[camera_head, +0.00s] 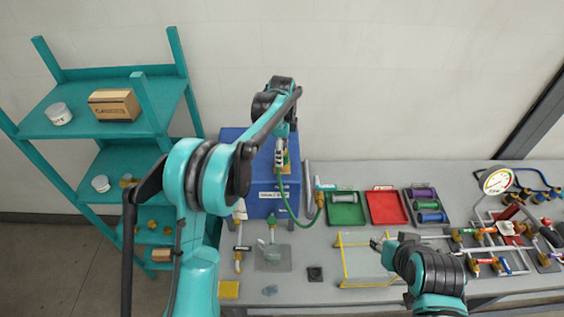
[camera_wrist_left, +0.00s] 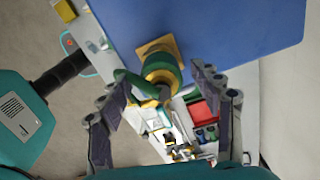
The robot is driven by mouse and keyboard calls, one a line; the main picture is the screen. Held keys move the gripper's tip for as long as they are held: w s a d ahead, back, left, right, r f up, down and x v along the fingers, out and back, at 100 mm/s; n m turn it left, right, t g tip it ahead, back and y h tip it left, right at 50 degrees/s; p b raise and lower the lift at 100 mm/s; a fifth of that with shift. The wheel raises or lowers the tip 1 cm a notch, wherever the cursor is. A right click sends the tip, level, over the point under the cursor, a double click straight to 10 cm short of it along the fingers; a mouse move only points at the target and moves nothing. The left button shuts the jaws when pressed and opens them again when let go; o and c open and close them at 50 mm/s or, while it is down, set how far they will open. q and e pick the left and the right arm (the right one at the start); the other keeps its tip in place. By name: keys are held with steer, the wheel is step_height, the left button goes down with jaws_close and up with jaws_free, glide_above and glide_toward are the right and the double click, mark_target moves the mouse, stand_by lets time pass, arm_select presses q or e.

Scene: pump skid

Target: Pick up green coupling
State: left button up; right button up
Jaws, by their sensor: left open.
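A green-collared coupling (camera_wrist_left: 163,70) with a yellow square flange sits against the blue cabinet in the left wrist view, a green hose beside it. My left gripper (camera_wrist_left: 166,92) is open, with its fingers apart on either side of this coupling; I cannot tell whether they touch it. In the head view my left gripper (camera_head: 281,150) is in front of the blue cabinet (camera_head: 262,205), partly hiding the coupling. Small green cylinders also show in the green tray (camera_head: 348,216) and the dark tray (camera_head: 428,204). My right gripper (camera_head: 377,243) is low over the bench; its fingers are too small to read.
A red tray (camera_head: 386,208) lies between the other trays. A yellow wire frame (camera_head: 345,262) stands near my right gripper. Pipes, valves and a gauge (camera_head: 497,181) crowd the right of the bench. A teal shelf (camera_head: 100,128) stands at the left. The green hose (camera_head: 288,208) hangs before the cabinet.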

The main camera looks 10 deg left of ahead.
arm_select(q)
steer(key=c, duration=1.4)
steer(key=shift+w, duration=0.1)
steer(key=shift+r, duration=0.55)
step_height(320, 180, up, 2)
steer(key=shift+r+b, duration=0.25)
steer(key=shift+b, duration=0.3)
steer(key=s+d+r, duration=0.2)
steer(key=d, duration=0.1)
steer(key=s+d+r+b, duration=0.1)
steer(key=s+d+r, duration=0.1)
steer(key=d+r, duration=0.1)
steer(key=s+d+r+b, duration=0.1)
steer(key=d+r, duration=0.1)
steer(key=d, duration=0.2)
steer(key=shift+s+d+r, duration=0.15)
steer(key=shift+s+r, duration=0.05)
steer(key=shift+s, duration=0.2)
